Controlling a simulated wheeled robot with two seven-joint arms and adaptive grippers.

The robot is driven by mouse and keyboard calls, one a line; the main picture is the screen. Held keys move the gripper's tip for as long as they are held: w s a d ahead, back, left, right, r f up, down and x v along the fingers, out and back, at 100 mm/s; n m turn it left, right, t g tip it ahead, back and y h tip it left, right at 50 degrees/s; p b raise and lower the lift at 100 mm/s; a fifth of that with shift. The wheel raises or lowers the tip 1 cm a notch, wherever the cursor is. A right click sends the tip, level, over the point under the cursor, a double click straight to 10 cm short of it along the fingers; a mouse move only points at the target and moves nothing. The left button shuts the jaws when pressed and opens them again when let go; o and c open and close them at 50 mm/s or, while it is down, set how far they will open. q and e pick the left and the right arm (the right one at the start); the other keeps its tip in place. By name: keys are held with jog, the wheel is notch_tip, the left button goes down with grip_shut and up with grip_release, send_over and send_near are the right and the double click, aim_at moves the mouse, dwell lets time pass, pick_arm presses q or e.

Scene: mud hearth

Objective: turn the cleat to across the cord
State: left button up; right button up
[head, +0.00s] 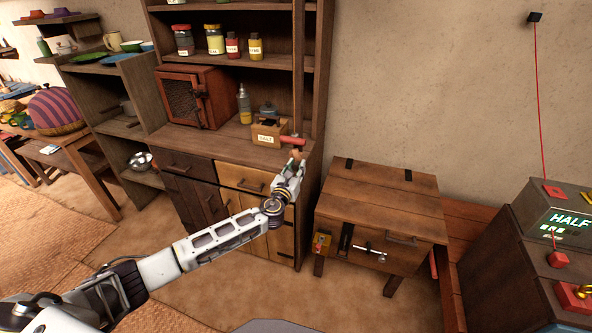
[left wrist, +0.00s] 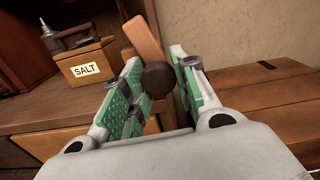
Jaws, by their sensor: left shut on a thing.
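My left gripper (head: 297,163) is at the right front edge of the dresser, just below a short red bar (head: 292,140). A brown upright strip or cord (head: 298,75) runs down to that bar. In the left wrist view, the green-padded fingers of my left gripper (left wrist: 160,75) are closed on a dark round knob (left wrist: 159,78). A tan wooden piece (left wrist: 144,42) stands just behind the knob. I cannot tell for sure which of these parts is the cleat, or its exact angle; the fingers hide part of it. My right gripper is not in view.
A salt box (head: 268,134) stands on the dresser counter, left of my gripper. A wooden chest (head: 380,205) stands to the right. Farther right, a red cord (head: 539,100) runs down the wall towards a box with a lit HALF sign (head: 568,221).

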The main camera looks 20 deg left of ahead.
pick_arm(q)
jog(key=n+b, duration=0.1)
jog(key=n, duration=0.2)
jog(key=shift+n, duration=0.3)
jog(key=shift+f+n+b, duration=0.1)
jog(key=shift+n+b, duration=0.2)
jog(key=shift+n, duration=0.1)
jog(key=shift+d+n+b, duration=0.1)
jog(key=shift+n+b, duration=0.2)
jog(key=shift+n, duration=0.6)
jog(key=n+b, duration=0.1)
jog(key=n, duration=0.2)
jog(key=shift+n, duration=1.6)
jog(key=shift+r+n+b, duration=0.25)
jog(key=shift+n+b, duration=0.05)
jog(key=shift+n, duration=0.8)
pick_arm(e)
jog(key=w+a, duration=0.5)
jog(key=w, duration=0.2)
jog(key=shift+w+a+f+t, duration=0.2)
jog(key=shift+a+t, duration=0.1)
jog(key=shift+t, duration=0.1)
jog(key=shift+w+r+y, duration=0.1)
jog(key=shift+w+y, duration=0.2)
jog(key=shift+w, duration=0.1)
pick_arm(q)
jog(key=o, duration=1)
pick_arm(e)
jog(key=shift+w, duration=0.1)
